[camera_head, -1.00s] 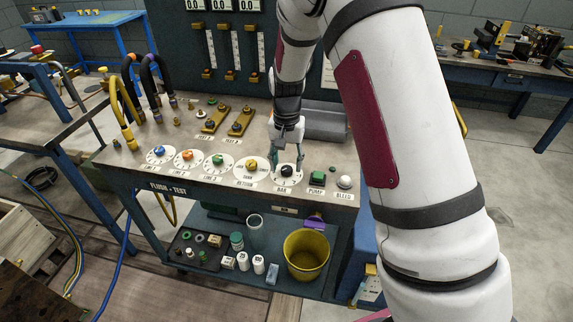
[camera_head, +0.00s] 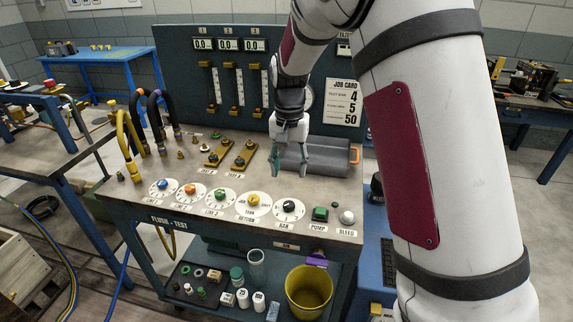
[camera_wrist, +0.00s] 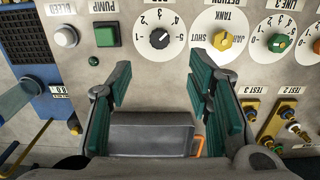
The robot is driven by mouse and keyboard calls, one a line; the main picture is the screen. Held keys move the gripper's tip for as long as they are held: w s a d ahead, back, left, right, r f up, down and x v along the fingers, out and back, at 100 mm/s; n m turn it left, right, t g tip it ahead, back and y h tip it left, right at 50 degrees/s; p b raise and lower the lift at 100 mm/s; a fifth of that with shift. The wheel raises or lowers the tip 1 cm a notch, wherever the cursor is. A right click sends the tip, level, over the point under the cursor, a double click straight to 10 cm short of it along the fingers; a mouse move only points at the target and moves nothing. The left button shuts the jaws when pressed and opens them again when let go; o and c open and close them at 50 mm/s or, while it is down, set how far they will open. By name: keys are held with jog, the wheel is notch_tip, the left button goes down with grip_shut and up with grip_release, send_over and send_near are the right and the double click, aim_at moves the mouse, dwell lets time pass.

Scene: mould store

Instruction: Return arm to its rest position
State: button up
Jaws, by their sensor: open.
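My gripper (camera_head: 285,166) hangs open and empty above the back right part of the flush-test bench (camera_head: 130,193), fingers pointing down. In the wrist view its teal-padded fingers (camera_wrist: 165,100) are spread apart with nothing between them. The BAR knob (camera_head: 289,206), black on a white dial, lies in front of the gripper and apart from it; it also shows in the wrist view (camera_wrist: 159,39). My white arm with a dark red panel fills the right side of the head view.
A grey block-like tray (camera_head: 318,155) stands behind the gripper. The green pump button (camera_head: 320,213) and white bleed button (camera_head: 347,217) sit at the front right. Hoses (camera_head: 122,135) rise at the left. A gauge panel (camera_head: 185,65) backs the bench. A yellow bucket (camera_head: 309,288) is on the lower shelf.

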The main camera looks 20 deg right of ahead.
jog(key=s+r+n+t, duration=0.1)
jog(key=s+r+n, duration=0.1)
jog(key=s+r, duration=0.75)
jog(key=s+r+n+t, duration=0.2)
jog(key=s+r, duration=0.4)
jog(key=s, duration=0.7)
jog(key=s+f+n+t, duration=0.1)
jog(key=s+n, duration=0.1)
jog(key=s, duration=0.8)
jog(key=shift+s+d+p, duration=0.15)
jog(key=shift+d+p, duration=0.05)
jog(key=shift+p, duration=0.15)
